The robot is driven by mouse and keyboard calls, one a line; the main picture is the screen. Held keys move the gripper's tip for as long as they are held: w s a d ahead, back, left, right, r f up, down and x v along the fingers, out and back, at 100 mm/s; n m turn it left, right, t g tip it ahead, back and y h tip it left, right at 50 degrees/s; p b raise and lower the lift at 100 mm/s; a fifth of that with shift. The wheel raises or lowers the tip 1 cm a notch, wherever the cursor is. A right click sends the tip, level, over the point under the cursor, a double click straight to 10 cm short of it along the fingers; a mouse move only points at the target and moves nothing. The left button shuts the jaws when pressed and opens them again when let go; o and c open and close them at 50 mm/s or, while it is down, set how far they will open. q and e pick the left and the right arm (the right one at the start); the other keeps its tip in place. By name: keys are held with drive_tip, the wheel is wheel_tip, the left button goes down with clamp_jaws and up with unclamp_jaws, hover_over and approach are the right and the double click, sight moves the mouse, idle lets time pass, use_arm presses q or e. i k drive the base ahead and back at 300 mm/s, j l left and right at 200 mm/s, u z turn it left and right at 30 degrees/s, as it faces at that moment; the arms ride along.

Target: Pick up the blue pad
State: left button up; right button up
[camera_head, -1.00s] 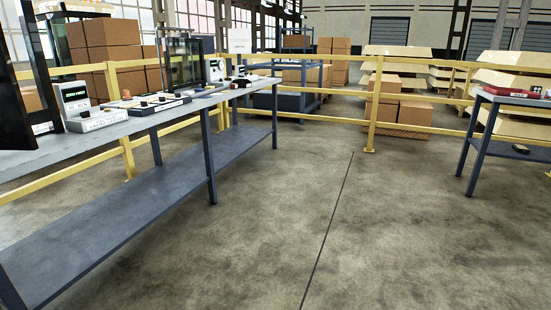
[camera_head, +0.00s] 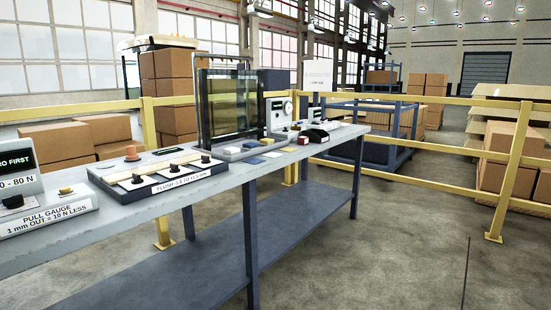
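Two small blue pieces are near the middle of the long grey table (camera_head: 225,188). One blue block (camera_head: 251,145) sits in a row of small coloured blocks in front of the dark glass frame. A flat blue pad (camera_head: 254,160) lies on the tabletop just in front of that row, near the table's front edge. Both are too small to tell which the task names. Neither of my grippers is in view.
A pull gauge (camera_head: 48,214) and a flat panel with black knobs (camera_head: 160,174) stand at the left. A glass frame (camera_head: 228,105) stands behind the blocks. A yellow rail (camera_head: 510,155) runs behind. The floor (camera_head: 390,255) at right is clear.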

sight(250, 146)
drive_tip(key=i+l+u, duration=0.2)
drive_tip(key=i, duration=0.2)
drive_tip(key=i+l+z, duration=0.1)
drive_tip(key=i, duration=0.35)
drive_tip(key=i+l+z, duration=0.1)
drive_tip(key=i+l, duration=0.15)
drive_tip(key=i, duration=0.15)
